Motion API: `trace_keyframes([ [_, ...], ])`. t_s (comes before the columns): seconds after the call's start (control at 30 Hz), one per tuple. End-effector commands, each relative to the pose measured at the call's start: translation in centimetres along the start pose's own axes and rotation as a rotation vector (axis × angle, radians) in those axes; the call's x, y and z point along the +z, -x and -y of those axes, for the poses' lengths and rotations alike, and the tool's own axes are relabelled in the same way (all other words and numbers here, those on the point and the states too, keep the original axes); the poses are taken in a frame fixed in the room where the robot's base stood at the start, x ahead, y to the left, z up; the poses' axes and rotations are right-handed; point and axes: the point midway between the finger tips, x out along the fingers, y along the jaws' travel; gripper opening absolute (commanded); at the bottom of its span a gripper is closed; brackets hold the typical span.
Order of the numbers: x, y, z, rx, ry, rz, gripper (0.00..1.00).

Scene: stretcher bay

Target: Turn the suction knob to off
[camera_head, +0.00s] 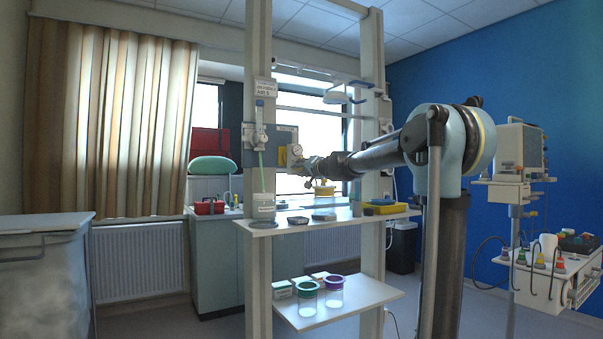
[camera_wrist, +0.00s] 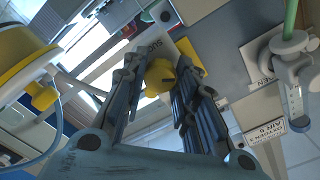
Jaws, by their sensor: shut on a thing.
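The suction knob (camera_wrist: 160,76) is yellow and round, in the upper middle of the wrist view, in front of a white label (camera_wrist: 155,46) of which only a few letters show. My gripper (camera_wrist: 161,88) has its two dark blue fingers on either side of the knob and is shut on it. In the head view my gripper (camera_head: 299,164) reaches leftward to the wall unit on the shelf frame, beside a round white gauge (camera_head: 296,150). The knob cannot be made out clearly there. Its pointer and setting are not readable.
A flowmeter with a green tube (camera_wrist: 290,62) stands close to the right in the wrist view. A yellow-lidded canister (camera_wrist: 22,62) hangs close on the left. The shelf (camera_head: 290,226) below holds a clear jar (camera_head: 264,207) and a yellow tray (camera_head: 386,208).

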Motion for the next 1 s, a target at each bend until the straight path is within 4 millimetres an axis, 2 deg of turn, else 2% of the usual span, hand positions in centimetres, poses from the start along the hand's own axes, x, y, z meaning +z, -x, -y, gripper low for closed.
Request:
trace_keyframes([
  [0.67,0.00,0.12,-0.32,0.004,0.060,-0.003,0.03],
  [0.7,-0.02,0.11,-0.33,0.004,0.059,-0.003,0.36],
  [0.77,-0.03,0.10,-0.31,0.004,0.059,-0.003,0.47],
  [1.0,0.00,0.08,-0.18,0.002,0.058,-0.001,0.47],
])
